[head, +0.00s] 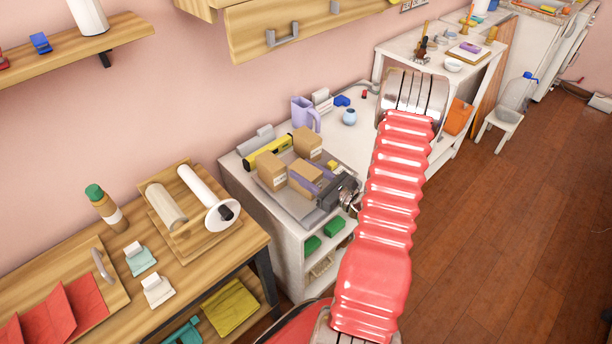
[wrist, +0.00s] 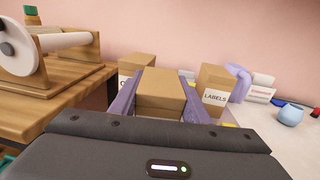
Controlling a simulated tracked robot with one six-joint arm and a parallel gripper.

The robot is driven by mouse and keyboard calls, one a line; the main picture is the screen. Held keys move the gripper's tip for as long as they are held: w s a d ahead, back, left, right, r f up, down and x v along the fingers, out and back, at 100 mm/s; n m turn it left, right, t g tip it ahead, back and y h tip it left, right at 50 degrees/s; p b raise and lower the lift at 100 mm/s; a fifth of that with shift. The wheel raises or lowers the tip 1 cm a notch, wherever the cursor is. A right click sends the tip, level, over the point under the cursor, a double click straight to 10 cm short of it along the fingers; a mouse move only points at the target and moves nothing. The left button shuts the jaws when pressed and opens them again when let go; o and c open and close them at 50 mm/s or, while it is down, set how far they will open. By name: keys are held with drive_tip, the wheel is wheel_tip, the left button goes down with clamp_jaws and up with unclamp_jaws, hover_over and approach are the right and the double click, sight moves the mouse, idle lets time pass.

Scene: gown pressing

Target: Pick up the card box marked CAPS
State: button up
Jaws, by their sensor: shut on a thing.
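My gripper (head: 303,176) is over the tray on the white counter, its purple fingers shut on a brown card box (wrist: 160,92). The fingers press on its left and right sides in the wrist view. No marking shows on the faces of this box that I see. I cannot tell whether it is off the tray. A second card box (wrist: 124,75) stands behind and to the left, its label starting with "C" and the rest hidden by the finger and held box. A third box (wrist: 214,90), marked LABELS, stands to the right, apart from the fingers.
The grey tray (head: 273,203) lies at the near end of the white counter. A yellow item (head: 267,152) lies behind the boxes. A purple jug (head: 304,113) and a small blue vase (head: 349,117) stand farther along. A wooden table (head: 200,262) with a roll holder is at the left.

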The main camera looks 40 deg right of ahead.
drive_tip(key=shift+r, duration=0.1)
wheel_tip(320, 180, up, 18)
idle(0.9)
idle(0.5)
